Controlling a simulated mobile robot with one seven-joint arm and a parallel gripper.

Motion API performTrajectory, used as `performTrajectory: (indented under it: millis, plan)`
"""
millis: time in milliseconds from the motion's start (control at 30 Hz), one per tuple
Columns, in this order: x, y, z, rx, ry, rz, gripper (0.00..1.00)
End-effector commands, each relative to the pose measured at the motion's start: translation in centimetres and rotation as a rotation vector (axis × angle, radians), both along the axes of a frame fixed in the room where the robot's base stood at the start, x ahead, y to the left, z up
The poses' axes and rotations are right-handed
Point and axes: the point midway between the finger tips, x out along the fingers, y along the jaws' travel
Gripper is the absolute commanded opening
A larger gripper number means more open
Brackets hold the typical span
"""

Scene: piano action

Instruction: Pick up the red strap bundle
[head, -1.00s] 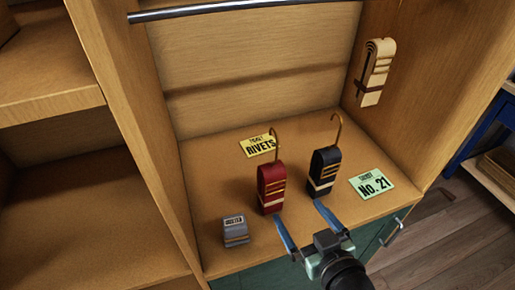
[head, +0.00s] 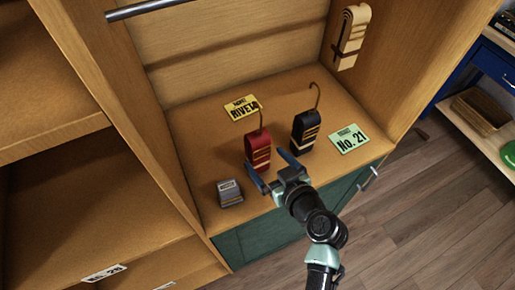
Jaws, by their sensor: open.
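The red strap bundle (head: 258,150) stands upright on the wooden cabinet shelf, with pale bands and a brass hook on top. My gripper (head: 272,172) is open in front of it at the shelf's front edge. The left blue finger is at the bundle's lower left and the right finger is at its right side. I cannot tell whether the fingers touch it. The bundle's lower front is partly hidden by my gripper.
A grey block (head: 230,194) sits at the left front. Flat cards lie behind, yellow (head: 243,108), and to the right, green (head: 349,139). A beige bundle (head: 351,38) hangs on the right wall. A metal rod (head: 148,10) crosses above.

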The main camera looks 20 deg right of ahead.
Motion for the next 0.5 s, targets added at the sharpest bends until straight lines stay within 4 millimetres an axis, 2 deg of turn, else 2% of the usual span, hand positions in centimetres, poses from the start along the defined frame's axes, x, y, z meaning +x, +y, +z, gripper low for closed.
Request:
performTrajectory:
  millis: [167, 500]
  plan:
    - [0.9, 0.1, -0.2, 0.001, 0.001, 0.002, 0.97]
    - [4.5, 0.4, -1.7, 0.001, 0.001, 0.002, 0.97]
